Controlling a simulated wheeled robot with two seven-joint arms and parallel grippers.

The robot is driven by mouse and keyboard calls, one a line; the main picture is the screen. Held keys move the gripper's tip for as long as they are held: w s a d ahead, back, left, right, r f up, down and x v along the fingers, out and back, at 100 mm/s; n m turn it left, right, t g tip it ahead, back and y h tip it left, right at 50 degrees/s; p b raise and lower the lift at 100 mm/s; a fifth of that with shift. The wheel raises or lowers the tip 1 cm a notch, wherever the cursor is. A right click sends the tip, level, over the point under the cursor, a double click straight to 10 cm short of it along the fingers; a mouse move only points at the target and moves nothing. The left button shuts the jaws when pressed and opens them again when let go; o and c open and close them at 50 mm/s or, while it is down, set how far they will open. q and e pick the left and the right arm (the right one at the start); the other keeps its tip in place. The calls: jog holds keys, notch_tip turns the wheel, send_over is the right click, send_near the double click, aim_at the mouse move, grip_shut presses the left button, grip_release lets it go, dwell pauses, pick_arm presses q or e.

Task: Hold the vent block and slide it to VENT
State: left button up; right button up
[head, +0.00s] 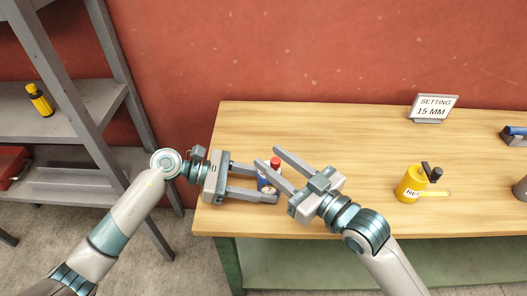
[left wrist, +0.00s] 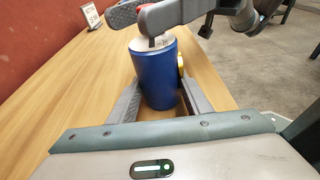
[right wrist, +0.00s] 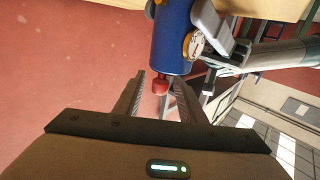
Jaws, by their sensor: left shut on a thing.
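A blue canister (head: 265,184) with a red top (head: 275,162) stands near the left end of the workbench. My left gripper (head: 267,182) is shut on the blue body, one finger on each side in the left wrist view (left wrist: 160,80). My right gripper (head: 268,157) is at the red top, its fingers apart. In the right wrist view the red piece (right wrist: 160,87) lies between the fingertips with gaps beside it. A round pale dial (right wrist: 195,43) sits on the canister's side. I cannot make out the vent block or a VENT mark for certain.
A sign (head: 434,107) reads SETTING 15 MM. A blue object (head: 515,132) lies at the right edge. Grey shelves (head: 70,110) stand left of the bench.

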aim_at(272, 160)
jog(key=shift+x, duration=1.9)
grip_shut()
